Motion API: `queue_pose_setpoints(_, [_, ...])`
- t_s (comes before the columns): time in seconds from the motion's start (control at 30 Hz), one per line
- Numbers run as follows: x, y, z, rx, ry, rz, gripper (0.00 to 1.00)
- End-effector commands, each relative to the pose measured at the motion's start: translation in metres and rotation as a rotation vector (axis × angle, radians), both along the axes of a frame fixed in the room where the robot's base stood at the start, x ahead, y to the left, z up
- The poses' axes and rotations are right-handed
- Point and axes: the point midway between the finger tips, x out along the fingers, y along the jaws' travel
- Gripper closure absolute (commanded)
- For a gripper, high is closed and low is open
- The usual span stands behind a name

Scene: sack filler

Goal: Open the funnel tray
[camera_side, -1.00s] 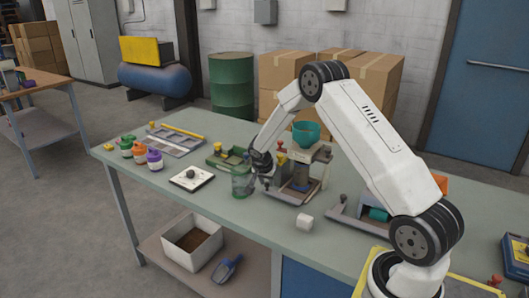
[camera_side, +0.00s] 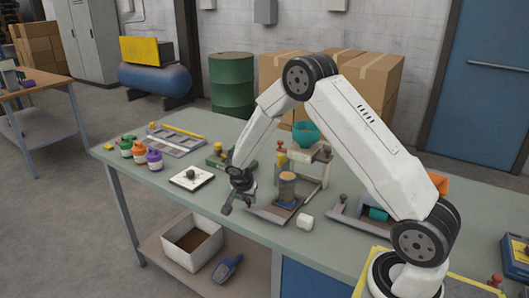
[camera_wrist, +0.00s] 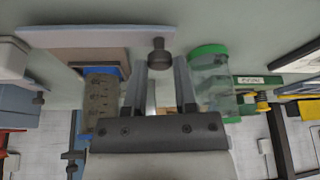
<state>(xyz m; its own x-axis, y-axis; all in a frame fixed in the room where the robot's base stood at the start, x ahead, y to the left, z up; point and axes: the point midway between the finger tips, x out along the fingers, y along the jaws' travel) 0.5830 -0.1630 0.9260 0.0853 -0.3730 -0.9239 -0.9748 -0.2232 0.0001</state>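The filler stand holds a teal funnel (camera_side: 306,133) at its top. A jar with brown contents (camera_side: 287,188) stands on the stand's base plate below; the blue-rimmed jar also shows left of my fingers in the wrist view (camera_wrist: 103,98). My gripper (camera_side: 239,207) points down at the left of that base. I cannot tell if this plate is the funnel tray.
A clear jar with a green rim (camera_wrist: 210,70) is close to the right of my fingers. A white tile with a dark knob (camera_side: 191,178) and three coloured bottles (camera_side: 139,152) are to the left. Bare bench lies between.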

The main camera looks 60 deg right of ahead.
Motion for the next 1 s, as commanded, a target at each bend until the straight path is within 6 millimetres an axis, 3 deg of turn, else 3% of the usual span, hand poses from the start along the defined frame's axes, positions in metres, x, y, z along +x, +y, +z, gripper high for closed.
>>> queue_pose_setpoints(0.03, [0.000,0.000,0.000,0.000,0.000,0.000,0.50])
queue_pose_setpoints(0.1, [0.000,-0.001,0.000,0.000,0.000,0.000,0.30])
queue_pose_setpoints(0.57, [0.000,0.001,0.004,-0.001,-0.001,0.000,0.30])
queue_pose_setpoints(1.0, [-0.003,0.017,0.043,-0.001,-0.003,0.001,0.30])
